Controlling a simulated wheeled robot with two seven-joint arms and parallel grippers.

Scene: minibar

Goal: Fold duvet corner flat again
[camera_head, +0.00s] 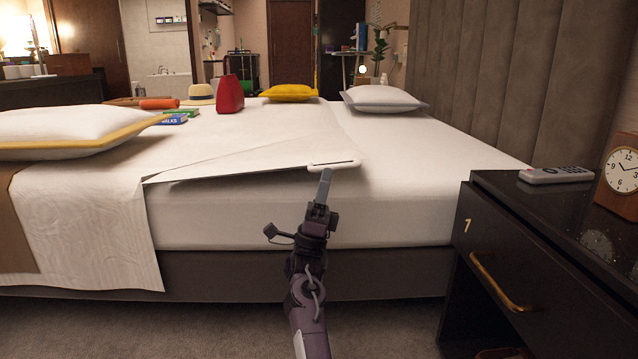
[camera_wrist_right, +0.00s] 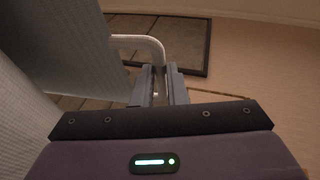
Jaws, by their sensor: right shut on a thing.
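The white duvet (camera_head: 80,215) lies on the bed and hangs over its near side at the left. Its corner flap is turned back in a slanting fold (camera_head: 235,160) across the mattress top. A white loop-shaped handle (camera_head: 345,163) is at the corner tip of this flap, near the mattress's front edge. My right gripper (camera_head: 325,180) is shut on the handle; the wrist view shows the pale loop (camera_wrist_right: 152,45) running down between the fingers (camera_wrist_right: 160,82). My left gripper is in neither view.
The bare mattress (camera_head: 400,195) lies right of the flap. A dark nightstand (camera_head: 500,200) with a remote (camera_head: 556,174) and clock (camera_head: 622,170) stands at the right. A yellow-edged pillow (camera_head: 70,125), red bag (camera_head: 229,95) and straw hat (camera_head: 201,95) rest on the bed.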

